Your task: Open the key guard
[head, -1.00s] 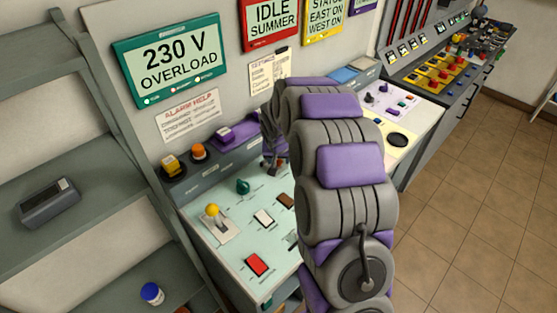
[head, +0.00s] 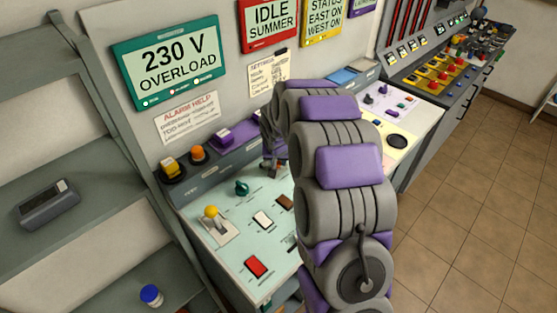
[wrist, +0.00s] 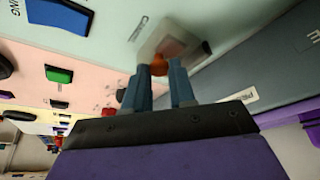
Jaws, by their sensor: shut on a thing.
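My gripper (wrist: 159,72) has its two blue-grey fingers on either side of a small orange-red knob (wrist: 159,62) in the wrist view. The fingers are shut on it. The knob sits at the near edge of a pale, seemingly clear guard (wrist: 168,38) on the light panel top. Whether a key is under the guard is hard to tell. In the head view my gripper (head: 271,165) is down at the back of the pale green console (head: 228,238), and my arm hides much around it.
A purple button block (head: 222,136) stands behind. Grey shelves (head: 95,225) are at left; open floor (head: 480,220) is at right.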

